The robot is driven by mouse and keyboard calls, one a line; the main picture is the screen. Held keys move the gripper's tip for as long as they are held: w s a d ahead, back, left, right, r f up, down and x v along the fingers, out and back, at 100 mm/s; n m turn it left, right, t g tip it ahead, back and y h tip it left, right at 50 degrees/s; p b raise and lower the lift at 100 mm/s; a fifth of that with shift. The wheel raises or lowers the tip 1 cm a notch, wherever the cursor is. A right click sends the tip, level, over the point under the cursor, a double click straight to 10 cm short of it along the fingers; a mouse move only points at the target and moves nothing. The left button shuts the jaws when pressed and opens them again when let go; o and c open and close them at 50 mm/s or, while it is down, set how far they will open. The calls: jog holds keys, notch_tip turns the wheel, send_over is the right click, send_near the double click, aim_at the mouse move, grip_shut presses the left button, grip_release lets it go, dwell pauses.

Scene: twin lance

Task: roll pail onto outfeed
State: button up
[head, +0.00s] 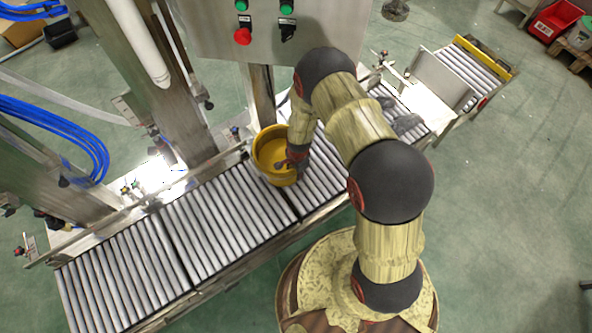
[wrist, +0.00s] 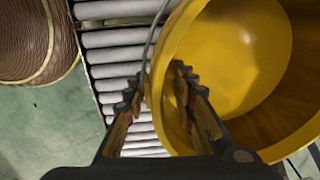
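A yellow pail (head: 265,156) stands upright on the roller conveyor (head: 222,211), near its middle beneath the control panel. My gripper (head: 292,162) is at the pail's right side, partly covered by my arm. In the wrist view, the fingers (wrist: 160,85) are apart and straddle the wall of the pail (wrist: 235,60), one inside and one outside. Whether they press on the wall is not clear. A thin grey wire handle runs by the outer finger. A roller section with a yellow end bar (head: 482,55) lies at the upper right; no label marks the outfeed.
A metal plate (head: 441,80) stands across the line before the upper-right rollers. Grey lumps (head: 405,123) lie on the conveyor beyond my arm. The control panel (head: 265,25) and its post stand behind the pail. Rollers left of the pail are clear.

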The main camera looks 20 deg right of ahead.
jog(key=shift+f, duration=0.3)
jog(key=shift+c, duration=0.4)
grip_shut()
jog(key=shift+s, duration=0.1)
dwell(0.6)
jog(key=shift+c, duration=2.1)
grip_release()
jog(key=shift+w+r, duration=0.2)
jog(key=shift+w, duration=0.15)
jog(key=o, duration=0.5)
jog(key=shift+s+f, duration=0.1)
jog(key=shift+s, duration=0.05)
jog(key=shift+c, duration=0.2)
